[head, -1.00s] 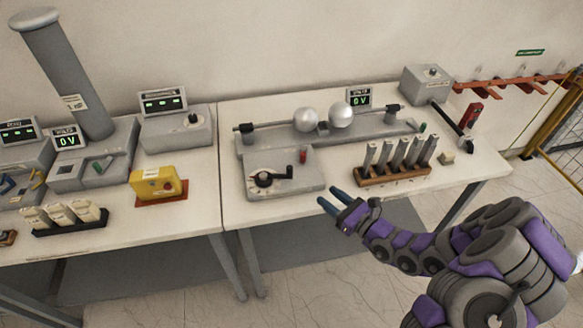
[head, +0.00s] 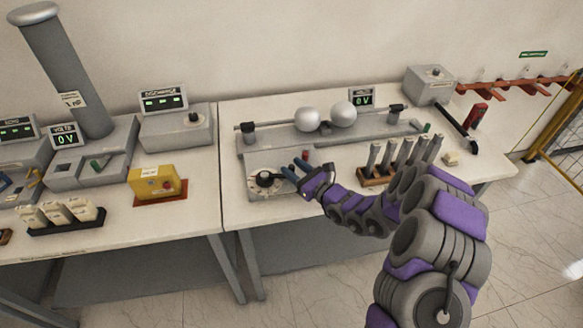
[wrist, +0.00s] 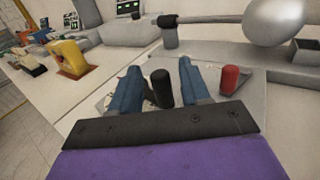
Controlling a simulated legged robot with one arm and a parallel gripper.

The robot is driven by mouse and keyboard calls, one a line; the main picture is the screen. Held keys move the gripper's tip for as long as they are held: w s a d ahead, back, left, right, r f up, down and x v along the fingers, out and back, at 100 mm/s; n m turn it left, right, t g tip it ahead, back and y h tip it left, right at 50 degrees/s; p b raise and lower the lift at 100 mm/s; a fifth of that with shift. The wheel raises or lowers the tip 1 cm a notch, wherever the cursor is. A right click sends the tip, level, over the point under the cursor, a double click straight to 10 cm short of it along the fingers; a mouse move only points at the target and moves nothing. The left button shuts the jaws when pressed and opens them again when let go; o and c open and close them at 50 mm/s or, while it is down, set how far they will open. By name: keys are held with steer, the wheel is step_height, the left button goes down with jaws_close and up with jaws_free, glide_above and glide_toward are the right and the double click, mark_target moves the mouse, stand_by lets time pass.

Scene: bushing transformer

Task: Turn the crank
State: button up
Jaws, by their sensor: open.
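The crank (head: 264,179) has a round black hub on a grey box on the right-hand table. The gripper is open, with a gap on the handle's left side. In the head view my gripper (head: 291,168) is over the right part of the box, and its fingers hide the crank handle. A red-topped lever (wrist: 230,80) stands just right of the right finger; it also shows behind the fingers in the head view (head: 305,155).
Behind the box lie a long bar and two metal spheres (head: 343,114). A wooden rack of grey rods (head: 377,177), partly behind my arm, stands to the right. A yellow box (head: 156,184) sits on the left table. The box front-left is clear.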

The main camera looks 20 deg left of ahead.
steer(key=shift+w+a, duration=0.35)
steer(key=shift+a, duration=0.3)
steer(key=shift+c, duration=0.2)
jaws_close()
